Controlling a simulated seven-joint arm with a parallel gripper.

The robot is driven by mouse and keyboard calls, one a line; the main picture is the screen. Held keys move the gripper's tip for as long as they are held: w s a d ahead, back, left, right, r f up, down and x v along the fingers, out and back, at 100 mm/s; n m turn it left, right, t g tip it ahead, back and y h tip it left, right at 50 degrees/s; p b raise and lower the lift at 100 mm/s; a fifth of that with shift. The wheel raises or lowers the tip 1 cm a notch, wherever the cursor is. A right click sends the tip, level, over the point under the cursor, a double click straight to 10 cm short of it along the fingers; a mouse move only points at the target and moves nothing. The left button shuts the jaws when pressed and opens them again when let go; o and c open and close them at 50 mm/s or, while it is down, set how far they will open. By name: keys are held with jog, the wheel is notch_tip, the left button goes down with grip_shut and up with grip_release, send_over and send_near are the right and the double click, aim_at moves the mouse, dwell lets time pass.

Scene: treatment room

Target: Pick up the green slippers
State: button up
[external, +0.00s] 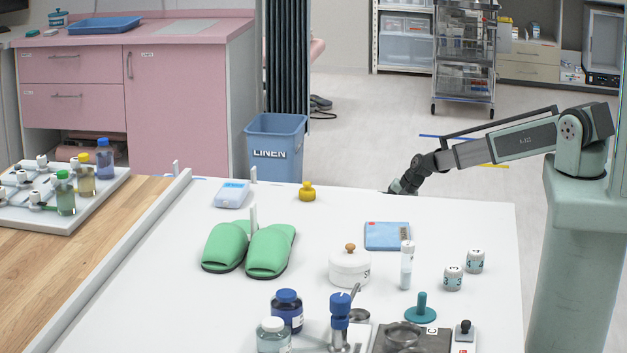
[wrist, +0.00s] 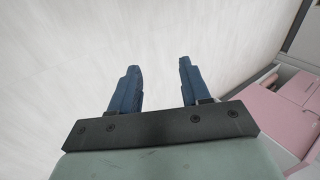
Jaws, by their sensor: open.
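A pair of green slippers (external: 248,250) sits side by side on the left part of the white table, next to a short upright white post. My gripper (external: 400,191) is at the far edge of the table in the external view, well to the right of and behind the slippers, and its tips are partly hidden there. In the wrist view my gripper (wrist: 159,75) has its two blue fingers spread apart with nothing between them. The slippers are not in the wrist view.
A blue linen bin (external: 275,150) stands behind.

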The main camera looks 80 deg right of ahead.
jog(key=w+d+r+m+t+h, duration=0.1)
jog(key=w+d+r+m, duration=0.15)
jog(key=d+r, duration=0.55)
jog(key=w+r+n, duration=0.3)
jog(key=w+r, duration=0.1)
jog(key=w, duration=0.3)
jog(key=w+a+r+n+g, duration=0.1)
jog(key=w+a+r+n, duration=0.3)
jog(key=w+a+r, duration=0.55)
jog(key=w+a+r+n, duration=0.3)
jog(key=w+a+r, duration=0.15)
jog(key=a, duration=1.05)
jog(key=w+a+r+n+g, duration=0.1)
jog(key=w+a+r+n, duration=0.3)
jog(key=w+a+r, duration=0.65)
jog(key=a+n, duration=0.1)
jog(key=a, duration=1.5)
notch_tip(320, 180, up, 16)
jog(key=n+g+y, duration=0.2)
jog(key=n+g, duration=0.3)
send_over(254, 217)
jog(key=d, duration=0.1)
jog(key=shift+w+d+f, duration=0.1)
jog(key=shift+f, duration=3.4)
jog(key=shift+w+f, duration=0.1)
jog(key=shift+f, duration=3.4)
